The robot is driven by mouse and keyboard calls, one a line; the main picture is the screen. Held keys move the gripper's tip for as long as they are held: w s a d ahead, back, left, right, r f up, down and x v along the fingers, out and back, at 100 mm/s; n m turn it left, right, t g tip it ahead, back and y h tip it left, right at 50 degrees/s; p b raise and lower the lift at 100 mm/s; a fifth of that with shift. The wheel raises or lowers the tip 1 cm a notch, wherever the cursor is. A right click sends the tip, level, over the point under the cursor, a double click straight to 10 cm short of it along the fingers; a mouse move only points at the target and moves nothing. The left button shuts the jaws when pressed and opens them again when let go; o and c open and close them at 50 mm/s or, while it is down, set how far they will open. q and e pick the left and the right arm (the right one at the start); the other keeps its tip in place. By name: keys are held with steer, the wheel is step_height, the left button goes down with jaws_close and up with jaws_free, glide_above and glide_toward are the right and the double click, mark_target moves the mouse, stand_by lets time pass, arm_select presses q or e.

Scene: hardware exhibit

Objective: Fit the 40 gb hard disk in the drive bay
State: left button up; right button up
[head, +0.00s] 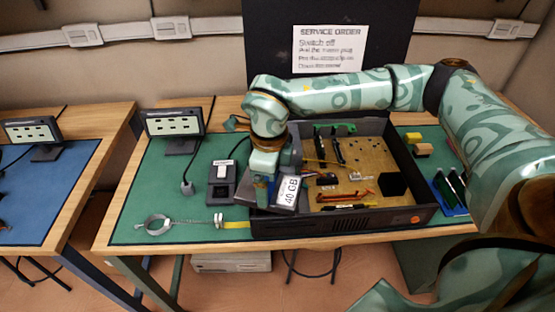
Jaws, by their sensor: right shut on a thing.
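The 40 GB hard disk (289,193) shows its white label at the left end of the open computer case (350,223). My right gripper (268,182) is shut on the disk and holds it tilted at the case's left side. The drive bay is hidden behind the gripper and the disk, so I cannot tell whether the disk is inside it or above it. My left gripper is not in view.
A switch box (221,180) stands close left of the gripper. A small display (175,126) stands at the back left. A blue rack with cards (450,192) is right of the case.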

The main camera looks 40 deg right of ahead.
mark_target(277, 186)
steer(key=m, duration=0.3)
steer(key=w+d+m+p, duration=0.1)
steer(key=m, duration=0.2)
steer(key=w+d+m, duration=0.1)
steer(key=m, duration=0.2)
steer(key=shift+d+m, duration=0.15)
steer(key=shift+m, duration=0.15)
steer(key=m, duration=0.1)
steer(key=d+m, duration=0.1)
steer(key=m, duration=0.2)
steer(key=shift+w+d+f+m+p, duration=0.2)
steer(key=shift+w+f+m+p, duration=0.1)
steer(key=shift+w+p, duration=0.1)
steer(key=shift+f+m+b, duration=0.3)
step_height(277, 186, down, 6)
steer(key=b, duration=0.5)
steer(key=shift+b, duration=0.35)
steer(key=shift+f, duration=0.2)
steer(key=shift+f, duration=0.25)
steer(key=shift+f, duration=0.1)
